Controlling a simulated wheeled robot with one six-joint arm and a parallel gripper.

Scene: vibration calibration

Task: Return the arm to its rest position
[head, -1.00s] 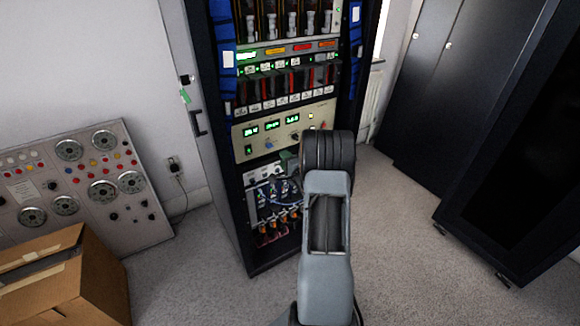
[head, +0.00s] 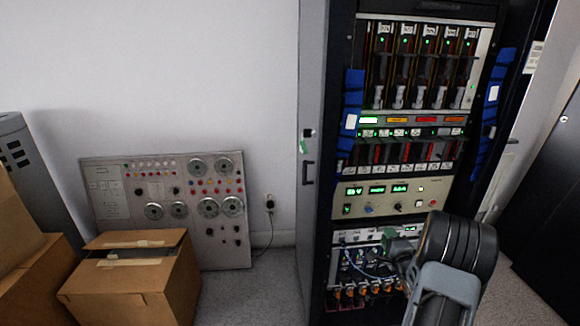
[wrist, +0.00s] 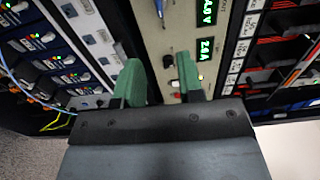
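My gripper (wrist: 158,78) shows in the wrist view as two green fingers set apart, with a gap between them and nothing held. It is close in front of a tall black equipment rack (head: 314,190). Behind the fingers is the rack's beige panel (head: 345,206) with green number displays, which also shows in the wrist view (wrist: 182,38). In the head view my arm (head: 455,265) reaches up at the lower right, in front of the rack's lower part. The arm hides part of that area. I cannot tell whether the fingers touch the panel.
A slanted control panel (head: 130,212) with dials leans on the wall at left. Cardboard boxes (head: 135,285) stand before it at lower left. A black cabinet (head: 550,190) is at right. Blue cables (head: 370,265) hang low in the rack. Some carpet (head: 250,295) is clear.

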